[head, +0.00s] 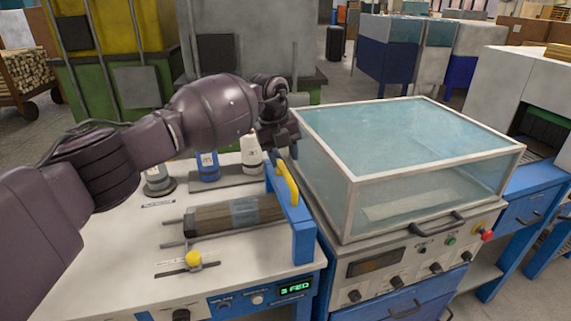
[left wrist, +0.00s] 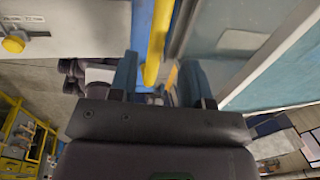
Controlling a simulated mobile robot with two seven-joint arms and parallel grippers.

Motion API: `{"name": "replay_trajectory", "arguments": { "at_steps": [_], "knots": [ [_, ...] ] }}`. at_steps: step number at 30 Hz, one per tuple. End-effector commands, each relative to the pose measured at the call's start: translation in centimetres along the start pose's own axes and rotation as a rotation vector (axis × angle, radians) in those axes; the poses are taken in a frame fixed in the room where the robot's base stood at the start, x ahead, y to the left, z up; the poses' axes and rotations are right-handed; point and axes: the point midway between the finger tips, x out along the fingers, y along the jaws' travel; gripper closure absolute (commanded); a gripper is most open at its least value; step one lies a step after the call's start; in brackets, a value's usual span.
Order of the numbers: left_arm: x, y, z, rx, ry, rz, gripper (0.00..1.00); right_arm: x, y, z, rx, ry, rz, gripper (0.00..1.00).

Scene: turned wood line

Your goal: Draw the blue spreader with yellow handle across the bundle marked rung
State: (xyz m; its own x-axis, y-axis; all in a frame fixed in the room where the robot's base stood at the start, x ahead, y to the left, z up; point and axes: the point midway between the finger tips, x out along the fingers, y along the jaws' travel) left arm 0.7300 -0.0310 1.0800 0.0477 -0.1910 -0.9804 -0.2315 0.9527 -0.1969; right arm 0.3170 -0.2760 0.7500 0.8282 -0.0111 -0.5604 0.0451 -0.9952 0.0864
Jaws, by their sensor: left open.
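The blue spreader (head: 303,238) stands at the right end of the bundle, with its yellow handle (head: 288,184) on top. The bundle (head: 212,219) of dark wooden rods lies in a cradle on the white bench, with a grey-blue band (head: 245,211) around it. I cannot read a rung mark on it. My left gripper (head: 286,146) is at the far end of the handle. In the left wrist view its fingers (left wrist: 160,68) are apart, with the yellow handle (left wrist: 158,38) lying between and beyond them. I cannot tell whether either finger touches it. My right gripper is out of view.
A glass-topped cabinet (head: 348,205) stands close on the right of the spreader. A yellow knob (head: 193,259) is in front. The bench's left front is clear.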

Motion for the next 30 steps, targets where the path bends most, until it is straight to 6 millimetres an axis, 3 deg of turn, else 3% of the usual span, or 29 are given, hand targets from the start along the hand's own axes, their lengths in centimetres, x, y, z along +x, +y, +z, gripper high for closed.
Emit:
{"name": "replay_trajectory", "arguments": {
  "at_steps": [3, 12, 22, 30],
  "knots": [
    [-2.6, -0.1, 0.0, 0.002, -0.005, -0.001, 0.56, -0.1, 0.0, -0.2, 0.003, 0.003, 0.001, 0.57],
    [-6.5, -0.1, 0.0, 0.001, -0.001, -0.002, 0.56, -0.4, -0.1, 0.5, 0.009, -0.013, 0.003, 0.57],
    [-7.2, -0.1, -0.1, 0.001, 0.0, -0.001, 0.56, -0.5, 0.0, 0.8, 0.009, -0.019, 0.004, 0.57],
    [-7.2, -0.1, -0.1, 0.002, 0.0, -0.001, 0.56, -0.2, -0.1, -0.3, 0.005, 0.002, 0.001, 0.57]
  ]
}}
